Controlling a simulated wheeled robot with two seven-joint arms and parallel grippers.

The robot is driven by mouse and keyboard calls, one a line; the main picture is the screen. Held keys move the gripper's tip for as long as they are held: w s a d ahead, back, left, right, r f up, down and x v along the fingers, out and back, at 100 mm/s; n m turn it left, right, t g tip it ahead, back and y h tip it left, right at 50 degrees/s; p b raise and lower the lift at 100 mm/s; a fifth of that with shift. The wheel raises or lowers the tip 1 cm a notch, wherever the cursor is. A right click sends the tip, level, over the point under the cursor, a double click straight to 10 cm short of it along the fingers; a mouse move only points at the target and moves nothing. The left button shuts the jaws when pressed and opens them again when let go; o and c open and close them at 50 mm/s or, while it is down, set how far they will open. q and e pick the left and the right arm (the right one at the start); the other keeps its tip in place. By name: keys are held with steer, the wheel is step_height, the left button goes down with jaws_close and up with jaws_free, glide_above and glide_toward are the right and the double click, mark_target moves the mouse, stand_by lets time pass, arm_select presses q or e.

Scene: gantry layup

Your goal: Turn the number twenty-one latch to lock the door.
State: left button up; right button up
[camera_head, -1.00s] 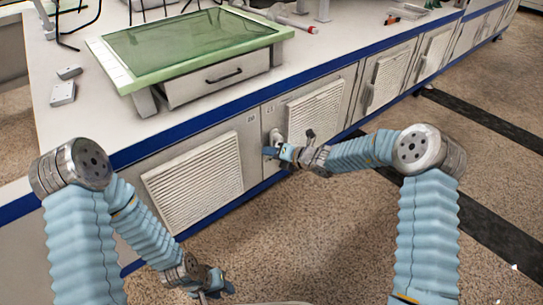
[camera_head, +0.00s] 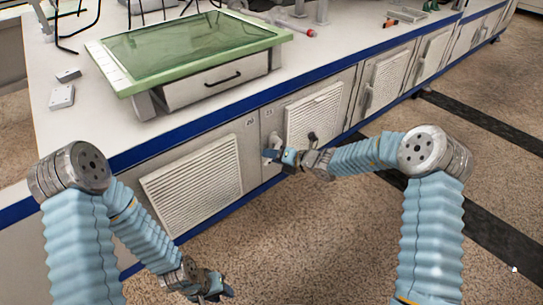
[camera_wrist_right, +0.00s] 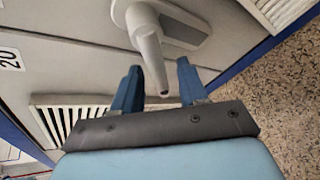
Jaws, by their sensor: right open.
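The latch (camera_head: 272,143) is a grey handle on the cabinet door front, right of the slatted panel. In the right wrist view its tapered lever (camera_wrist_right: 151,50) points toward my right gripper (camera_wrist_right: 158,88). The blue fingers are open, one on each side of the lever's end; I cannot tell whether either touches it. In the head view my right gripper (camera_head: 277,156) is at the latch and partly hides it. A number 20 label (camera_wrist_right: 10,59) is on the panel to the left. My left gripper (camera_head: 217,288) hangs low over the floor; its jaws are unclear.
The cabinet's worktop (camera_head: 75,125) has a blue edge and carries a green-framed tray (camera_head: 140,88) over a drawer. More slatted doors run to the right, one with a handle (camera_head: 367,97). The speckled floor (camera_head: 310,235) in front is clear.

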steer(key=p+v, duration=0.2)
steer(key=v, duration=1)
steer(key=shift+s+d, duration=0.2)
steer(key=shift+r, duration=0.15)
